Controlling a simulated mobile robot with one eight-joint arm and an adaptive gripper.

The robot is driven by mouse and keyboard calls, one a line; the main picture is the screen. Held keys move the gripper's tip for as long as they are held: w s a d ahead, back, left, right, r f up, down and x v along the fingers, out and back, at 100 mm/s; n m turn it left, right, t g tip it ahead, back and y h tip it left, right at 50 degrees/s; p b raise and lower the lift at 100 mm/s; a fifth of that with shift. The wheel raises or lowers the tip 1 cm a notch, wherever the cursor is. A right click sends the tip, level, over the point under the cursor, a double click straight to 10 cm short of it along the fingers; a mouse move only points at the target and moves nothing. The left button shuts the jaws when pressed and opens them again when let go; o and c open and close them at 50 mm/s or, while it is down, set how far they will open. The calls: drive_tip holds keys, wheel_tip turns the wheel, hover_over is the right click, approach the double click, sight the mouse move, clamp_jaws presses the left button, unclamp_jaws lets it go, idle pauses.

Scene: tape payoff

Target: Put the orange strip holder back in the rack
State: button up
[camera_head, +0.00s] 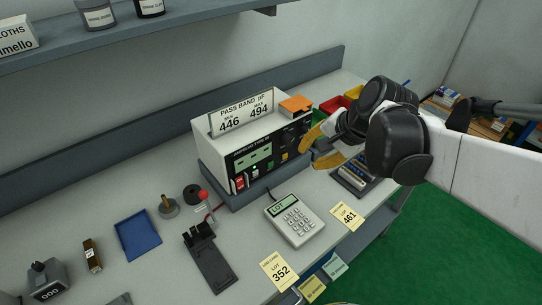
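A flat orange piece (296,104), which looks like the orange strip holder, lies on the right end of the top of the white meter box (236,142). My gripper (318,147) has yellow-orange fingertips and hangs just right of the meter, below and to the right of the orange piece. Its fingers look spread, with nothing seen between them. A dark rack (373,187) with several pale strip-like pieces stands on the bench below my gripper. My gripper and arm hide part of its far side.
A calculator-like keypad (295,220) and cards marked 461 (346,215) and 352 (279,271) lie in front of the meter. Red (333,105) and yellow bins stand behind my gripper. A blue tray (138,234) and a black fixture (208,258) are left. A shelf (130,35) overhangs the back.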

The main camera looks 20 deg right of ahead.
drive_tip(key=s+a+r+n+t+h, duration=0.1)
drive_tip(key=s+a+n, duration=0.5)
drive_tip(key=a+n, duration=0.3)
drive_tip(key=n, duration=0.3)
drive_tip(key=shift+s+a+h, duration=0.4)
drive_tip(key=shift+a+r, duration=0.1)
